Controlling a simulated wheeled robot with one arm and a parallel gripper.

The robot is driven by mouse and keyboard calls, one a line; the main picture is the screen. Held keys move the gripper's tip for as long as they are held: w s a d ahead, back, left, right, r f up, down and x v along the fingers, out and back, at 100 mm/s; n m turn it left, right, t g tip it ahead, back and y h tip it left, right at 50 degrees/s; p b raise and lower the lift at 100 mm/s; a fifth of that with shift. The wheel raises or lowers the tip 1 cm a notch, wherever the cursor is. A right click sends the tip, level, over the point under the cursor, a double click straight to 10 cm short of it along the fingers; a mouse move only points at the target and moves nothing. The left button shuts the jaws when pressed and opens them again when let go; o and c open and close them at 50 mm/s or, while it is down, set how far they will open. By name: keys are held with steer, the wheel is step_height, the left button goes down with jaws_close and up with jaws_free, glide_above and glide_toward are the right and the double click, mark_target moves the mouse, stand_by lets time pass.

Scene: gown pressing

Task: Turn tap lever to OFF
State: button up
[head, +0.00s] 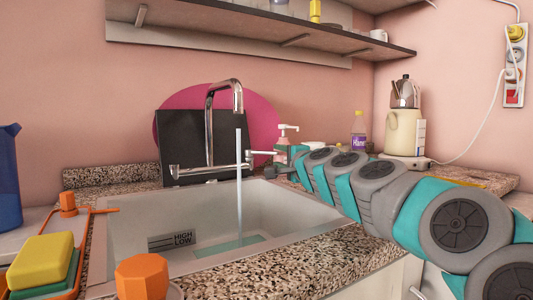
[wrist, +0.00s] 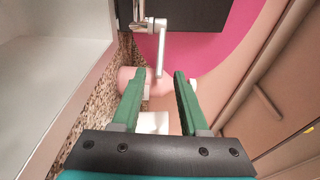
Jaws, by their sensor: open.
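The chrome tap (head: 210,130) stands behind the sink, and a stream of water (head: 239,190) falls from its spout into the basin. Its lever (head: 262,153) sticks out at the right end of the tap body. My gripper (head: 273,172) is just right of and slightly below the lever. In the wrist view, the lever (wrist: 160,55) points toward the gap between the green fingertips of my gripper (wrist: 157,76). The fingers are open, one on each side of the lever's end, with no clear contact. The far tap handle (head: 174,170) is on the left.
A shelf (head: 250,40) hangs above. A yellow sponge (head: 41,260) and an orange knob (head: 142,278) are front left.

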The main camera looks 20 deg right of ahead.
mark_target(271, 154)
steer(key=shift+w+a, duration=0.15)
steer(key=shift+w, duration=3.5)
steer(key=shift+c, duration=0.3)
jaws_close()
steer(key=shift+f, duration=0.1)
